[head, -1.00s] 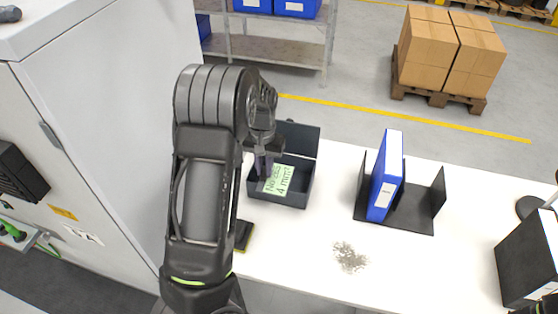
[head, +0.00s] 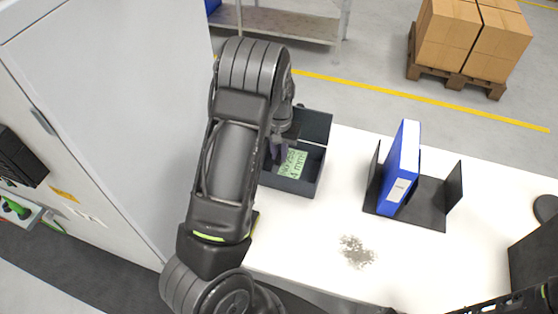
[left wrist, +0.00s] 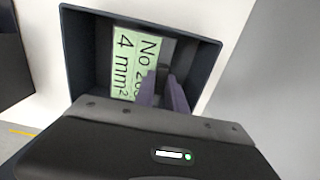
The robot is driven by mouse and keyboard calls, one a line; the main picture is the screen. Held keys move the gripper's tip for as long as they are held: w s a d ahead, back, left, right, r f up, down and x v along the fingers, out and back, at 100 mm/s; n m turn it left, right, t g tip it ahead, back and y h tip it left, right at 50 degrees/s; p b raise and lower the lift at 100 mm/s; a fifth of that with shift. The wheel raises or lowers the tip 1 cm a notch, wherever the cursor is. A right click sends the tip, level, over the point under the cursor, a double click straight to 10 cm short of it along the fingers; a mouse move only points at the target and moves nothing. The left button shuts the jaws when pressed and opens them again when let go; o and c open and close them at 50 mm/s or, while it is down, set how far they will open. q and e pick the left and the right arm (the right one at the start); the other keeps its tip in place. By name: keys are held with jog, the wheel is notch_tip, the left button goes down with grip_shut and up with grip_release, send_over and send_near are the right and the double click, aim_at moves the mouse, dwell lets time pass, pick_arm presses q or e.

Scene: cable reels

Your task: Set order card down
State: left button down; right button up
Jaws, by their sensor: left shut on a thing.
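The order card (head: 292,163) is pale green with black print reading "4 mm²". My left gripper (head: 278,150) is shut on it at the card's edge. In the left wrist view the card (left wrist: 127,62) lies within the outline of the open dark box, beside the gripper's purple-grey fingers (left wrist: 165,92). I cannot tell whether the card touches the box floor. My arm hides the box's left part. My right gripper is not visible.
A blue binder (head: 402,165) stands in a black holder (head: 428,218) to the right on the white table (head: 320,240). A grey speckled patch (head: 356,251) marks the table front. A tall grey cabinet (head: 120,110) stands close on the left. The table between box and holder is clear.

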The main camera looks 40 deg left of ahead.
aim_at(279, 156)
pick_arm(q)
jog(key=shift+s+r, duration=0.1)
jog(key=shift+r, duration=0.05)
notch_tip(279, 156, down, 4)
jog(key=shift+f+b, duration=0.15)
jog(key=shift+b, duration=1.1)
jog(key=shift+f, duration=0.3)
jog(key=shift+w, duration=0.3)
jog(key=shift+s, duration=0.1)
jog(key=shift+f, duration=0.15)
jog(key=c, duration=1.4)
grip_release()
